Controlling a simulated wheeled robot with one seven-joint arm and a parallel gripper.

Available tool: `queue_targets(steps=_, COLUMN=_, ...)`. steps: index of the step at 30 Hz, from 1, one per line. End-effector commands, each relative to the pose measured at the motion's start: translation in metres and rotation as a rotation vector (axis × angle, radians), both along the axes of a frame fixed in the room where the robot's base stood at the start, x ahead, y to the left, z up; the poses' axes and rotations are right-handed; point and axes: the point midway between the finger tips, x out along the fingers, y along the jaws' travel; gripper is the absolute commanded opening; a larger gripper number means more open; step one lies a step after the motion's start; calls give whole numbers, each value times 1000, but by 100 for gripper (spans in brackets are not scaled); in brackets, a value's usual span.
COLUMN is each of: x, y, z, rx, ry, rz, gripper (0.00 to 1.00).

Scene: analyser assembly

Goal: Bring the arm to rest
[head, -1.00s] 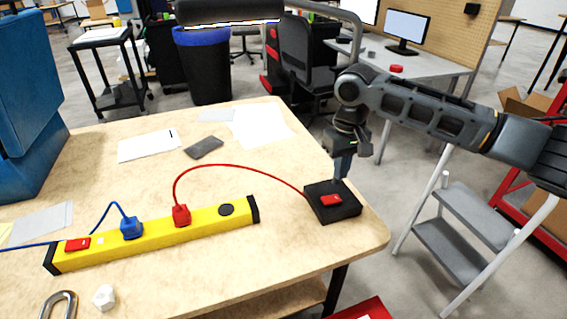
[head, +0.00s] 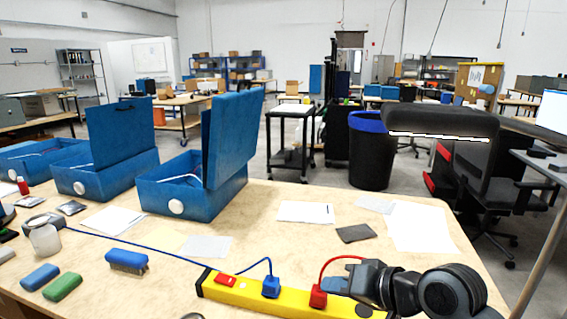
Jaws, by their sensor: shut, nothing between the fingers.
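My gripper (head: 336,285) shows at the lower right of the head view, shut and empty. Its fingers point left, just right of the red plug (head: 318,296); I cannot tell whether they touch it. My dark arm fills the lower right corner and hides part of the yellow power strip (head: 250,294). The strip lies at the table's front with a blue plug (head: 271,287), the red plug and a red switch (head: 225,280) on it. The red cable runs from its plug behind my gripper. The black box is not in view.
Open blue cases (head: 190,200) stand at the left of the wooden table (head: 300,230). Papers (head: 305,212) and a dark grey pad (head: 355,233) lie behind the strip. Blue and green blocks (head: 62,287) lie at the front left. A bin (head: 370,155) stands beyond the table.

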Motion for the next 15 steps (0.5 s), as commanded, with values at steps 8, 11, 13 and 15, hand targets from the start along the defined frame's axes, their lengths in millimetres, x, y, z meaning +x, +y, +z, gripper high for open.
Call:
queue_targets(steps=8, x=-32, y=55, z=13, rx=203, ry=-175, rz=-131, gripper=0)
queue_targets(steps=11, x=-49, y=61, z=10, rx=241, ry=-218, rz=-198, gripper=0)
queue_targets(steps=13, x=-63, y=62, z=6, rx=257, ry=-243, rz=-249, gripper=0)
queue_targets(steps=15, x=-79, y=61, z=0, rx=263, ry=-262, rz=-298, gripper=0)
